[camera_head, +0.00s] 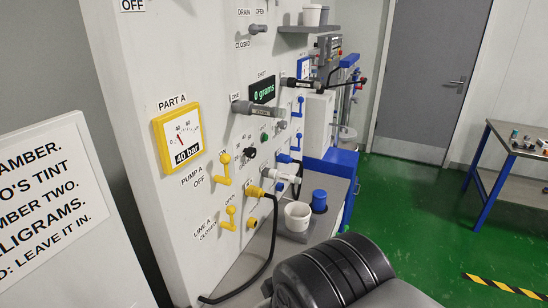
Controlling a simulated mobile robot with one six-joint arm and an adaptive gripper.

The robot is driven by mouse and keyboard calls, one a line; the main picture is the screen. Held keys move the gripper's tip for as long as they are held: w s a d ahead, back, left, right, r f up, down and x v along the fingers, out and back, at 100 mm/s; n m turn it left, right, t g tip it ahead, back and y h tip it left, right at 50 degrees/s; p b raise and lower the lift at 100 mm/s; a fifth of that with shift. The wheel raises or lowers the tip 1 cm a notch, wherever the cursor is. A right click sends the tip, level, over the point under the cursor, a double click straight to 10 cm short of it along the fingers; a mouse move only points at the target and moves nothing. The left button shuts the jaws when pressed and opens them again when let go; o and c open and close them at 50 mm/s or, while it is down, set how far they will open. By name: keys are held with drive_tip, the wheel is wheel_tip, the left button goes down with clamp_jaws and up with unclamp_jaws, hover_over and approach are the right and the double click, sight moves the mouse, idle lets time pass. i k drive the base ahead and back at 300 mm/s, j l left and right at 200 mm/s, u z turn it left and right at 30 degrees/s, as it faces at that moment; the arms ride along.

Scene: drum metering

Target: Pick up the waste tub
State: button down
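A white tub (297,216) stands upright on the grey ledge at the foot of the panel, below a white spout (284,176). It looks like the waste tub, but I can read no label on it. A blue cylinder (319,200) stands close behind it to the right. My gripper is not in view, and nothing I can see is holding the tub.
A large black ribbed rounded body (325,272) fills the bottom centre, in front of the ledge. A black hose (273,235) hangs left of the tub. Small cups (312,16) stand on a high shelf. A workbench (515,170) is at right; green floor (415,205) is clear between.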

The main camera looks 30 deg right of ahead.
sight(297, 214)
drive_tip(key=i+l+z, duration=0.2)
drive_tip(key=z, duration=0.15)
drive_tip(key=i+l+z, duration=0.5)
drive_tip(key=z, duration=0.2)
drive_tip(key=i+j, duration=0.05)
